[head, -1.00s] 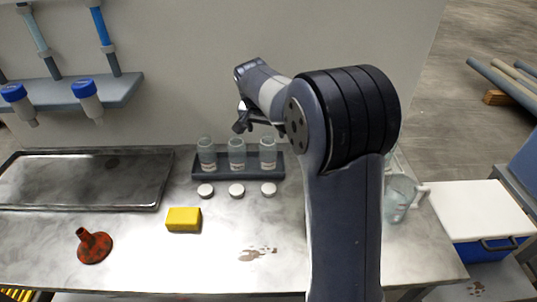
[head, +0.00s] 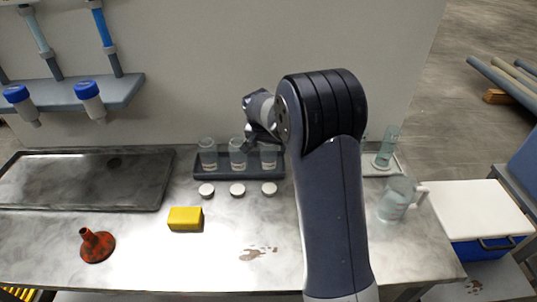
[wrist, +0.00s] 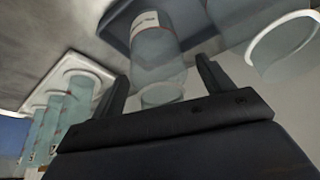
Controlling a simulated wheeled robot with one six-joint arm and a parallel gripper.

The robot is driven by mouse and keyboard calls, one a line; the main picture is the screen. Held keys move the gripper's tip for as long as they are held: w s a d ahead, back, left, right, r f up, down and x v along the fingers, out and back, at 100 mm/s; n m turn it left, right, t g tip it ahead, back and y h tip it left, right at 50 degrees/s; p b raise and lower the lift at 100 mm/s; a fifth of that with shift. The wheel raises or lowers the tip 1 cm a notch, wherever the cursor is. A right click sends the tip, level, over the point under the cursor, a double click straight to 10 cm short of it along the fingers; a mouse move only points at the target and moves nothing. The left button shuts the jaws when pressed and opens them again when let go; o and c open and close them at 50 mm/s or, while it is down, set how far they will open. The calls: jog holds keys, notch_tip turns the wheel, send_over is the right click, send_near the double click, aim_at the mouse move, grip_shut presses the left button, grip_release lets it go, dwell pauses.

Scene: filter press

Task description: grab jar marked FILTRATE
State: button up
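Three clear jars with small labels stand in a row in a dark rack (head: 187,172): the left jar (head: 208,154), the middle jar (head: 238,155) and the right jar (head: 268,157). The label print is too small to read, so I cannot tell which is marked FILTRATE. My gripper (head: 257,140) is above the right part of the rack, partly covering the right jar. In the wrist view my gripper (wrist: 163,82) is open. One labelled jar (wrist: 155,55) shows between and beyond its fingers, apparently the right jar. I cannot tell whether a finger touches it.
Three white lids (head: 238,190) lie in front of the rack. A yellow sponge (head: 185,218), a rusty red funnel (head: 96,244) and a metal tray (head: 80,180) are to the left. A clear jug (head: 396,200) and a glass cylinder (head: 386,147) stand right of my arm.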

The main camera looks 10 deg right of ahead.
jog(key=c, duration=1)
